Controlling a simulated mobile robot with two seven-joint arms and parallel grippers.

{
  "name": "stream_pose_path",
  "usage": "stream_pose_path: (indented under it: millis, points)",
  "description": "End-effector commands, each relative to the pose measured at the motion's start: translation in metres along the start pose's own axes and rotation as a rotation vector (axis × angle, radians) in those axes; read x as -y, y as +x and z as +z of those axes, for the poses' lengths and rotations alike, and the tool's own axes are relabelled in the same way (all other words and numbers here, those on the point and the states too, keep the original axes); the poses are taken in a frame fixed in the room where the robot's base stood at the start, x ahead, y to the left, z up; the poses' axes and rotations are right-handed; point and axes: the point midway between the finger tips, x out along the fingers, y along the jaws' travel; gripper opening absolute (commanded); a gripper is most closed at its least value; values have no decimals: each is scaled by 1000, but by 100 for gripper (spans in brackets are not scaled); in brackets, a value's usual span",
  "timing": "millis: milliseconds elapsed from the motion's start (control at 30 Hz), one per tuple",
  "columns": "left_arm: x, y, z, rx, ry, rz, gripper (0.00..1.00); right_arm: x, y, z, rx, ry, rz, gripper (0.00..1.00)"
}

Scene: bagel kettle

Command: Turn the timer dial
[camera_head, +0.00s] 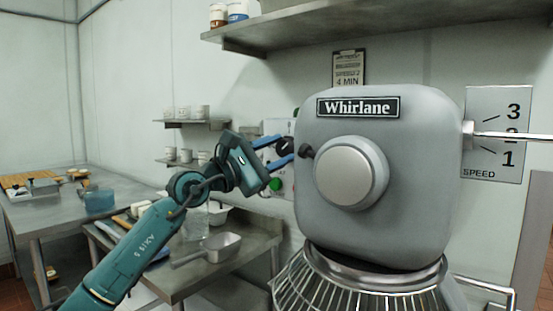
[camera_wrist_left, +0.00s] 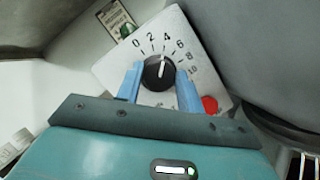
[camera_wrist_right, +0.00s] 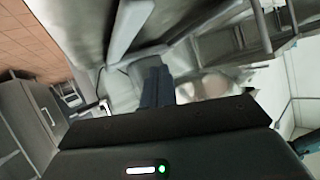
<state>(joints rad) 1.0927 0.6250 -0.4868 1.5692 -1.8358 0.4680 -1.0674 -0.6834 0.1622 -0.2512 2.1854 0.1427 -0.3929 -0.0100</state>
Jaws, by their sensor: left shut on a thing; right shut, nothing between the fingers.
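The timer dial (camera_wrist_left: 158,72) is a round black knob with a white pointer line, on a white panel (camera_wrist_left: 185,35) numbered 0 to 10. Its pointer points close to the 4. In the left wrist view, my left gripper (camera_wrist_left: 160,84) has one blue finger on each side of the dial and is shut on it. In the head view, the left gripper (camera_head: 279,152) reaches the wall panel from the left, partly covering it. My right gripper (camera_wrist_right: 157,86) is shut and empty in the right wrist view, away from the dial; it does not show in the head view.
A big grey mixer (camera_head: 420,150) labelled Whirlane stands just right of the left gripper, with a wire guard (camera_head: 365,285) below. A red button (camera_wrist_left: 210,104) sits near the dial. A steel table (camera_head: 235,250) with a metal scoop (camera_head: 215,246) lies below the left arm.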

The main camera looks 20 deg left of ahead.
Motion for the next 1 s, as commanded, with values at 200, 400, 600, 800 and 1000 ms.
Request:
stream_pose_path:
  millis: [200, 400, 600, 800, 1000]
  points:
    - [0, 0, 0, -1, 9, -5, 15, 0, 0, -1, -3, 2, -2, 0]
    - [0, 0, 0, -1, 8, -5, 15, 1, 0, 0, -1, 1, -2, 0]
    - [0, 0, 0, -1, 7, -4, 52, 0, 0, 2, 4, -1, -2, 0]
    - [0, 0, 0, 0, 7, -4, 59, 0, 0, 4, 8, -2, -2, 0]
    - [0, -4, -1, -2, 7, -3, 59, 0, 1, 6, 8, -1, -3, 0]
